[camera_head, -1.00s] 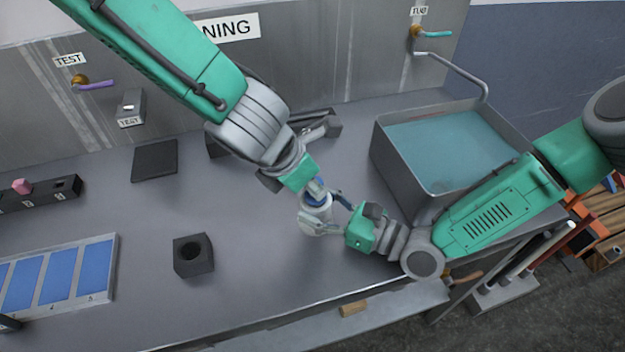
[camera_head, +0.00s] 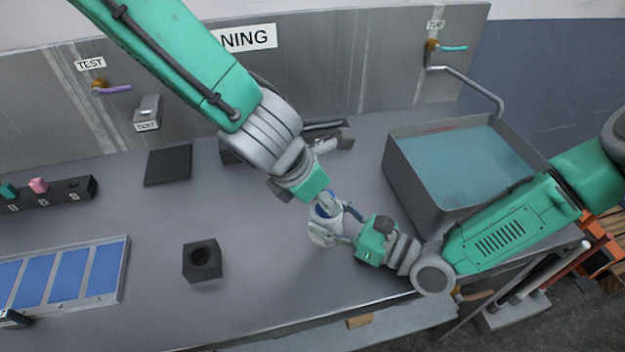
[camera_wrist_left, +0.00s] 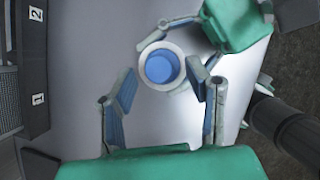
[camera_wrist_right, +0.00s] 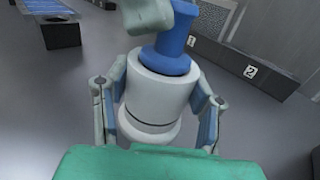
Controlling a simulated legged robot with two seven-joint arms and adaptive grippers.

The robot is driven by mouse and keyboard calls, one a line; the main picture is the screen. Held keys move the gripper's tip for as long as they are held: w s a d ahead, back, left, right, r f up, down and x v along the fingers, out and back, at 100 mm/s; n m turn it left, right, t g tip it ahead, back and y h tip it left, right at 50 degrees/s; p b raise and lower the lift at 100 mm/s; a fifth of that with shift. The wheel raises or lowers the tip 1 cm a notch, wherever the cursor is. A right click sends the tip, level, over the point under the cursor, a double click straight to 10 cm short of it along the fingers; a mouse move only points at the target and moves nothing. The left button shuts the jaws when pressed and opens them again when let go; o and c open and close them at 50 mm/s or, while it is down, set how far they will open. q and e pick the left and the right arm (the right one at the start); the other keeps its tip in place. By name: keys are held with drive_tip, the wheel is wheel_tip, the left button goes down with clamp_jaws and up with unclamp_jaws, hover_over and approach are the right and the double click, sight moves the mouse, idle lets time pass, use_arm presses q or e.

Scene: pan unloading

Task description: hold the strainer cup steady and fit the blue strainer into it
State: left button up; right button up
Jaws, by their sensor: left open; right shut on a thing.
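The white strainer cup (camera_head: 322,234) is upright in front of my right arm. My right gripper (camera_wrist_right: 159,85) is shut on the cup, with a finger on each side of it. The blue strainer (camera_wrist_right: 172,50) stands in the cup's mouth, and its flared blue top sticks out above the white rim. From above in the left wrist view, the strainer (camera_wrist_left: 159,66) is ringed by the cup's rim (camera_wrist_left: 145,51). My left gripper (camera_wrist_left: 162,80) is open, its fingers apart near the strainer. How deep the strainer sits is hidden.
A dark block with a round hole (camera_head: 203,259) stands left of the cup. A water-filled basin (camera_head: 395,160) is behind my right arm. A blue-panelled tray (camera_head: 123,275) and a numbered rack (camera_head: 55,201) are at the left. The table's middle is clear.

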use_arm(q)
drive_tip(key=v, duration=1.1)
use_arm(e)
drive_tip(key=o, duration=1.4)
drive_tip(key=shift+c, duration=0.2)
use_arm(q)
drive_tip(key=shift+r, duration=0.15)
use_arm(e)
drive_tip(key=shift+d, duration=0.1)
drive_tip(key=v, duration=1.1)
drive_tip(key=shift+s+d+f, duration=0.1)
drive_tip(key=shift+d+f, duration=0.05)
drive_tip(key=shift+d, duration=0.25)
drive_tip(key=shift+s, duration=0.2)
